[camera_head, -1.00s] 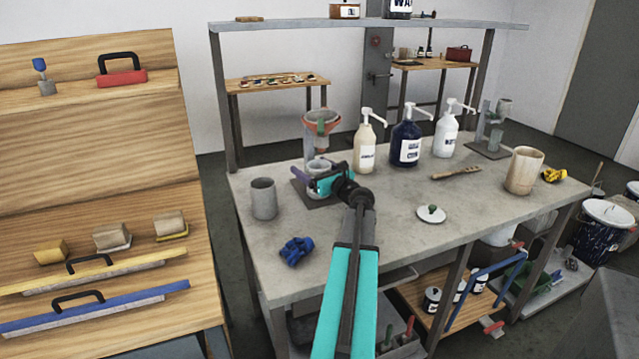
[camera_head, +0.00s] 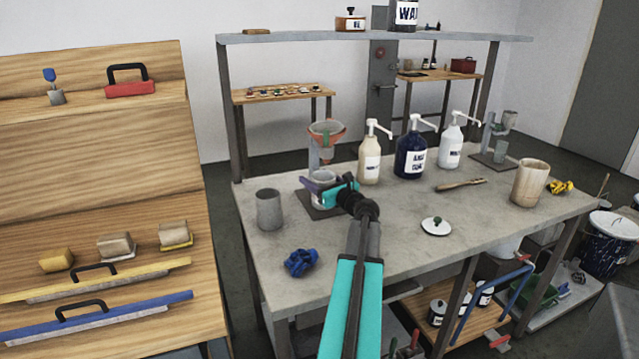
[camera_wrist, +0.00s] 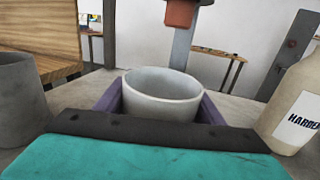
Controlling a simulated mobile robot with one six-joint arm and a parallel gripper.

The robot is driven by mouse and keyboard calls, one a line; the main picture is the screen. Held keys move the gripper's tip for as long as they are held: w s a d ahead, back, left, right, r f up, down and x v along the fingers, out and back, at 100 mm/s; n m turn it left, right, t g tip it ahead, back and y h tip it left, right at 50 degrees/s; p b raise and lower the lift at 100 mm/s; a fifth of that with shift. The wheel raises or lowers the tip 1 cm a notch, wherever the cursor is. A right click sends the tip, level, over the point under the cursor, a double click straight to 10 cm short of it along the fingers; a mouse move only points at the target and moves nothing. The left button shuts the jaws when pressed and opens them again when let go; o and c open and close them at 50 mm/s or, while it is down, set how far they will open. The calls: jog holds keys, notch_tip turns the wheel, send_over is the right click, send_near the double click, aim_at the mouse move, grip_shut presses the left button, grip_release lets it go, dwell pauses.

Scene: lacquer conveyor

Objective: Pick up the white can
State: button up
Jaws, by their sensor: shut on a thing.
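The white can (camera_head: 322,178) is an open, pale cylinder under the funnel stand on the grey table. In the wrist view the can (camera_wrist: 163,98) stands upright between the purple jaws. My gripper (camera_head: 318,186) is shut on it, one jaw at each side. In the wrist view my gripper (camera_wrist: 160,106) hides the can's lower part. I cannot tell whether the can's base touches the plate below it.
A grey cup (camera_head: 269,209) stands left of the can. A cream pump bottle (camera_head: 370,160) and a blue one (camera_head: 411,155) stand to its right. The orange funnel (camera_head: 326,135) is close above. A blue valve handwheel (camera_head: 300,262) and a white lid (camera_head: 436,227) lie in front.

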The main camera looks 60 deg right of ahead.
jog(key=shift+r, duration=0.3)
jog(key=shift+r, duration=1.4)
jog(key=r+v, duration=0.1)
jog(key=v, duration=1.4)
jog(key=shift+s+a+r+b, duration=0.15)
jog(key=shift+a+r+b, duration=0.1)
jog(key=shift+a+b, duration=0.25)
jog(key=shift+s, duration=0.1)
jog(key=shift+s+a, duration=0.1)
jog(key=shift+s, duration=0.05)
